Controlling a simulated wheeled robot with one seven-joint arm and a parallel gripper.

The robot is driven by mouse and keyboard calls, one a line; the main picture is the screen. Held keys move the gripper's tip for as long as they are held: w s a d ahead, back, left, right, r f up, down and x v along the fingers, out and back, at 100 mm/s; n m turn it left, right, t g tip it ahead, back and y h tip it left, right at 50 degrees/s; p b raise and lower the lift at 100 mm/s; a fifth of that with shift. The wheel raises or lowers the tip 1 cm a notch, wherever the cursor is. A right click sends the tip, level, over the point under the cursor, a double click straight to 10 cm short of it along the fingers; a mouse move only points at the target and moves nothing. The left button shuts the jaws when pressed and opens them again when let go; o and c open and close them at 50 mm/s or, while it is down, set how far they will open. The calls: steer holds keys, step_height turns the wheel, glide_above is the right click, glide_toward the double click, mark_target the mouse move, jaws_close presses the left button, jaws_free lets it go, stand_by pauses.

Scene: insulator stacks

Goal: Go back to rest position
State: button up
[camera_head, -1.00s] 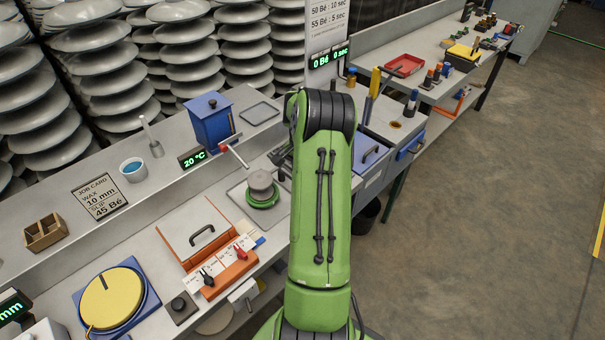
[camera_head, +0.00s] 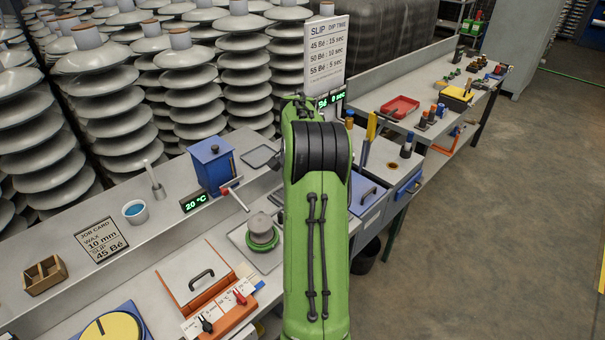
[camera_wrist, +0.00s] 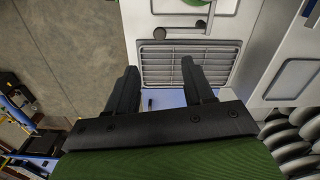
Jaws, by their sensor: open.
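My gripper (camera_wrist: 157,88) shows in the wrist view as two dark fingers held apart, with nothing between them. Beyond the fingers is a grey slatted vent panel (camera_wrist: 188,60) on a white surface. In the head view my green arm stands upright in the middle of the picture and hides part of the bench. My gripper is not visible there.
A long grey bench holds a blue box (camera_head: 212,163), a green-based grey turntable (camera_head: 262,232), an orange-edged case (camera_head: 196,276) and a yellow disc (camera_head: 110,328). A red tray (camera_head: 400,107) lies farther back. Insulator stacks (camera_head: 105,90) stand behind. Open floor (camera_head: 480,220) lies right.

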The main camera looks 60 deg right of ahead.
steer(key=shift+r, duration=1.3)
